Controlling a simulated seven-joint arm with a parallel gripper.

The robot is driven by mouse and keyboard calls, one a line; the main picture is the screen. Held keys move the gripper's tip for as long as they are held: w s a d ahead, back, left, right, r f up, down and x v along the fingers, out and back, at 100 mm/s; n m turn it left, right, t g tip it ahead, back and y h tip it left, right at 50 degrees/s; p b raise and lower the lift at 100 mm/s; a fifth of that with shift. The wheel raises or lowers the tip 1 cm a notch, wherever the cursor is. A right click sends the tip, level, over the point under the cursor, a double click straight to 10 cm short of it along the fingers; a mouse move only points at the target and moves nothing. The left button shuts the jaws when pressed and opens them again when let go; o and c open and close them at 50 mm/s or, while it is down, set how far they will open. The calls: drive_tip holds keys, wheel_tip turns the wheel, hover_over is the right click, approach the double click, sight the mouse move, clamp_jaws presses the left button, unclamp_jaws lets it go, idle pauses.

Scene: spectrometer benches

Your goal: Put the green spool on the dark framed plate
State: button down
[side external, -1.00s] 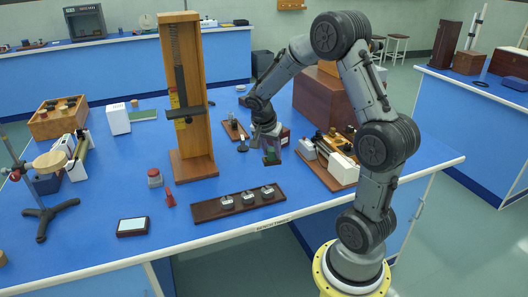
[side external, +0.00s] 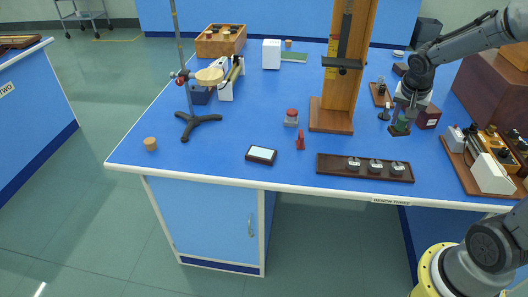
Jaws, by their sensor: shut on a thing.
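The green spool (side external: 401,126) is at the right of the side view, low between the fingers of my gripper (side external: 402,122). My gripper points down and is shut on the spool, and the fingers hide part of it. A small brown base or block shows right beneath the spool; I cannot tell whether the spool touches it. The dark framed plate (side external: 261,155) lies flat on the blue bench, well to the left of my gripper and nearer the front edge. It has a pale top inside a dark rim, and nothing is on it.
A dark wooden strip with several metal weights (side external: 365,167) lies between my gripper and the plate, towards the front. A tall wooden stand (side external: 335,115), a red cone-like piece (side external: 300,141) and a red-capped jar (side external: 291,118) stand nearby. An instrument (side external: 485,165) is at the right.

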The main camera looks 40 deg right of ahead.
drive_tip(key=w+a+n+t+y, duration=0.1)
drive_tip(key=w+a+n, duration=0.3)
drive_tip(key=a, duration=0.5)
drive_tip(key=w+a+r+n+t+y, duration=0.1)
drive_tip(key=w+a+n, duration=0.2)
drive_tip(key=w+a, duration=0.35)
drive_tip(key=w+a+n+y, duration=0.1)
drive_tip(key=w+a+n, duration=0.2)
drive_tip(key=a, duration=0.8)
approach(259, 149)
drive_tip(key=shift+w+d+f+t, duration=0.3)
drive_tip(key=shift+w+f, duration=0.1)
drive_tip(key=shift+w, duration=0.1)
drive_tip(key=shift+w+f, duration=0.2)
drive_tip(key=shift+f, duration=1.55)
